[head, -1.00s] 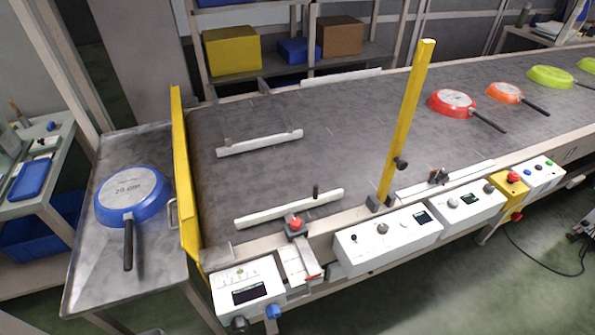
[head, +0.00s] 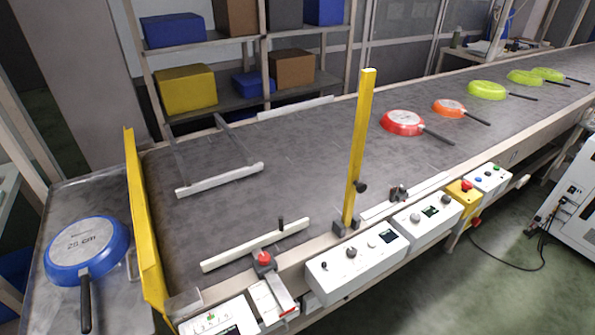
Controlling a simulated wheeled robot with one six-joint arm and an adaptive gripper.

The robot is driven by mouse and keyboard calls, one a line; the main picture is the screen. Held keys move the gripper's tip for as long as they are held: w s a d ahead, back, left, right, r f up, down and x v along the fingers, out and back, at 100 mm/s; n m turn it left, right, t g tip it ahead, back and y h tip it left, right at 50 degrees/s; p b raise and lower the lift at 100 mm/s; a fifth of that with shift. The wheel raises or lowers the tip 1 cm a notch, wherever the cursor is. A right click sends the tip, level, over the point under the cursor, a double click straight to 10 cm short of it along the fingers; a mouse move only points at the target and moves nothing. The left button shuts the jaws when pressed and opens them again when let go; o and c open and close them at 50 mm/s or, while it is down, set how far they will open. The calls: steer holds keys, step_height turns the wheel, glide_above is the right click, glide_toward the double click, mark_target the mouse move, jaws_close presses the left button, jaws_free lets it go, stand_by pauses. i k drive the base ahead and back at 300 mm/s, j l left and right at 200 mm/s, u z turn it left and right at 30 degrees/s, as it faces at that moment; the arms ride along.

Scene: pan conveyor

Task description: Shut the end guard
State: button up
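A long yellow guard panel (head: 145,220) stands across the near left end of the conveyor belt (head: 290,160), between the belt and a metal side table. A small metal handle (head: 131,265) shows at its left side, towards the table. I cannot tell for sure whether the panel is fully shut. A separate yellow post (head: 358,150) stands upright at the belt's front edge, with a dark knob low on its side. My gripper is not in view.
A blue pan (head: 85,252) lies on the side table (head: 75,195). Red (head: 402,123), orange (head: 449,108) and lime (head: 487,90) pans lie along the belt. White guide rails (head: 255,245) and control boxes (head: 355,264) line the front. A shelf stands behind.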

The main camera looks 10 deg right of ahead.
mark_target(144, 247)
steer(key=j+u, duration=0.1)
steer(key=j, duration=2.4)
